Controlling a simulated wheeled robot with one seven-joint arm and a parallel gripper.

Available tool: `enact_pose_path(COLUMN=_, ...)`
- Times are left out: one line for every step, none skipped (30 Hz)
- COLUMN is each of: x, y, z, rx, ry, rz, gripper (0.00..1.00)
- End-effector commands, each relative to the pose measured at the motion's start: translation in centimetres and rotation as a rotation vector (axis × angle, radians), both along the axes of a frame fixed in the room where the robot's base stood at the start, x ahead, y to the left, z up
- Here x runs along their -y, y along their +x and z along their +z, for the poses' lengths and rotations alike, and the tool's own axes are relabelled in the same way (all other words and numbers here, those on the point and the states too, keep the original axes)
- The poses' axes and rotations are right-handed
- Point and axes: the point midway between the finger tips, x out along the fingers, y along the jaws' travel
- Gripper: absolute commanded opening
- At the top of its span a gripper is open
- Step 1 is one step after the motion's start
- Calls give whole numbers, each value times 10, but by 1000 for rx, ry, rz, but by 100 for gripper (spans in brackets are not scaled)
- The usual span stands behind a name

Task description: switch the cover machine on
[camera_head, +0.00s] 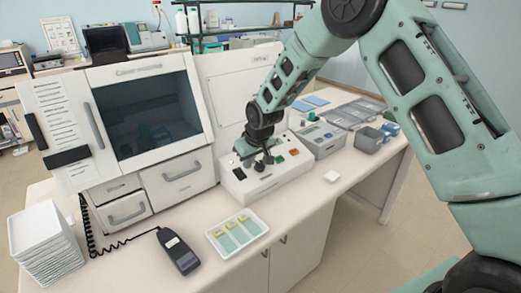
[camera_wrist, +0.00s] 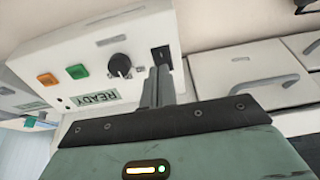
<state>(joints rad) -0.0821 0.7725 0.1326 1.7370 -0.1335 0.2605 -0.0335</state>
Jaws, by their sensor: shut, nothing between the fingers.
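The cover machine is a large white cabinet (camera_head: 205,160) with a dark window. A white control box (camera_head: 240,185) stands at its right front. In the wrist view the box (camera_wrist: 140,35) carries a black rocker switch (camera_wrist: 161,55), a black knob (camera_wrist: 119,65), a green button (camera_wrist: 77,71), an orange button (camera_wrist: 47,79) and a READY label (camera_wrist: 97,98). My gripper (camera_wrist: 160,72) is shut and empty, its fingertips right at the rocker switch and partly covering it. Whether they touch it, I cannot tell. In the head view my gripper (camera_head: 248,160) is low over the box's left part.
A tray of slides (camera_head: 238,236) and a black handset (camera_head: 178,250) with a coiled cord lie in front. A stack of white trays (camera_head: 45,240) is at the left. Grey containers (camera_head: 368,140) stand at the right. A small white block (camera_head: 331,176) lies near the bench edge.

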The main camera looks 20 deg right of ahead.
Motion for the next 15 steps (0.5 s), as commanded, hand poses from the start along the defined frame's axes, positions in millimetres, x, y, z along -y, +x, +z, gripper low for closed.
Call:
enact_pose_path(x=3, y=-6, z=3, rx=4, ry=0, rz=0, gripper=0)
enact_pose_path(x=4, y=-9, z=8, rx=5, ry=1, rz=0, gripper=0)
enact_pose_path(x=5, y=-13, z=14, rx=5, ry=1, rz=0, gripper=0)
enact_pose_path(x=6, y=-16, z=18, rx=4, ry=0, rz=0, gripper=0)
enact_pose_path(x=7, y=-19, z=23, rx=5, ry=1, rz=0, gripper=0)
enact_pose_path(x=8, y=-24, z=29, rx=5, ry=1, rz=-1, gripper=0)
enact_pose_path(x=10, y=-27, z=33, rx=4, ry=0, rz=-2, gripper=0)
enact_pose_path(x=11, y=-30, z=38, rx=4, ry=1, rz=-2, gripper=0)
enact_pose_path(x=12, y=-33, z=43, rx=5, ry=1, rz=-2, gripper=0)
enact_pose_path(x=12, y=-36, z=47, rx=4, ry=1, rz=-2, gripper=0)
enact_pose_path(x=13, y=-38, z=50, rx=4, ry=1, rz=-2, gripper=0)
enact_pose_path(x=14, y=-42, z=55, rx=3, ry=0, rz=-1, gripper=0)
enact_pose_path(x=15, y=-43, z=58, rx=4, ry=1, rz=-1, gripper=0)
enact_pose_path(x=15, y=-45, z=61, rx=3, ry=0, rz=0, gripper=0)
enact_pose_path(x=16, y=-47, z=64, rx=2, ry=0, rz=0, gripper=0)
